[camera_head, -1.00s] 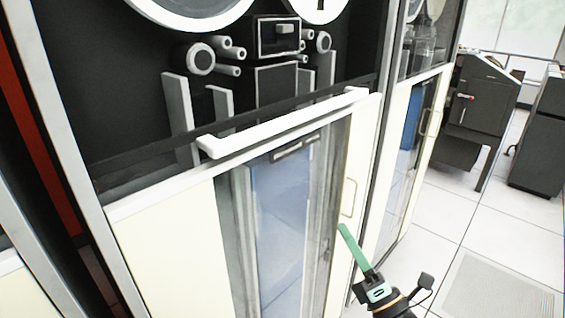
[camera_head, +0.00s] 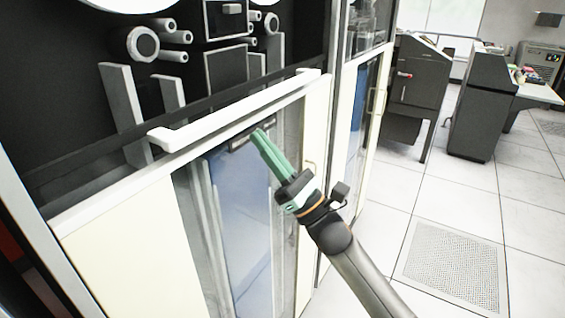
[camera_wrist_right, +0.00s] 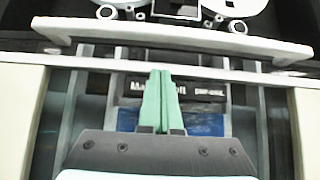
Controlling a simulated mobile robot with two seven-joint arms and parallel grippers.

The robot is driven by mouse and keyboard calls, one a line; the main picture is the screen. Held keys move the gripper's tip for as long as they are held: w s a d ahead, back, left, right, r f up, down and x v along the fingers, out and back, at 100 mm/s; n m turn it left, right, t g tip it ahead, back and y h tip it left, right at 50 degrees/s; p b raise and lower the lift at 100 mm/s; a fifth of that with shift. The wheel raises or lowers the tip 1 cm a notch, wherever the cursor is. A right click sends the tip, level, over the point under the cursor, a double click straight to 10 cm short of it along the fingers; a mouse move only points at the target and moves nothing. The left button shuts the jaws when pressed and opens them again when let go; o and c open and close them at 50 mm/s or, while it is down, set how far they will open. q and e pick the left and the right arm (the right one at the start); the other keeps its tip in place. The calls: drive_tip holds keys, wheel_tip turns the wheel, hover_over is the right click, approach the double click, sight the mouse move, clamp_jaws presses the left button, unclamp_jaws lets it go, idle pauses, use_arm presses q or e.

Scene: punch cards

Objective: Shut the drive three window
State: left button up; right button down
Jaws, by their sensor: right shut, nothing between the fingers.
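The tape drive's dark upper bay (camera_head: 70,75) fills the left of the head view, with reels, rollers and posts inside. A white handle bar (camera_head: 235,112) runs across the bay's lower edge; it also spans the right wrist view (camera_wrist_right: 180,38). I cannot tell exactly where the window pane stands. My right gripper (camera_head: 259,136) has green fingers, shut and empty. In the head view its tips appear just below the bar, in front of the lower glass panel (camera_head: 240,190). In the right wrist view the fingers (camera_wrist_right: 162,78) point up toward the bar. My left gripper is not in view.
A cream panel (camera_head: 125,240) flanks the lower glass on the left. A neighbouring cabinet (camera_head: 372,90) stands close on the right. Dark machines (camera_head: 415,85) stand farther back. The tiled floor at right is open, with a perforated tile (camera_head: 455,265).

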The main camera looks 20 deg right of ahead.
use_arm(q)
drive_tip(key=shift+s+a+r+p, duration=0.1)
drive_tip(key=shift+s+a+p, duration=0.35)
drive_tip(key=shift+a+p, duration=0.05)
use_arm(e)
wheel_tip(320, 180, up, 4)
drive_tip(key=shift+f, duration=0.1)
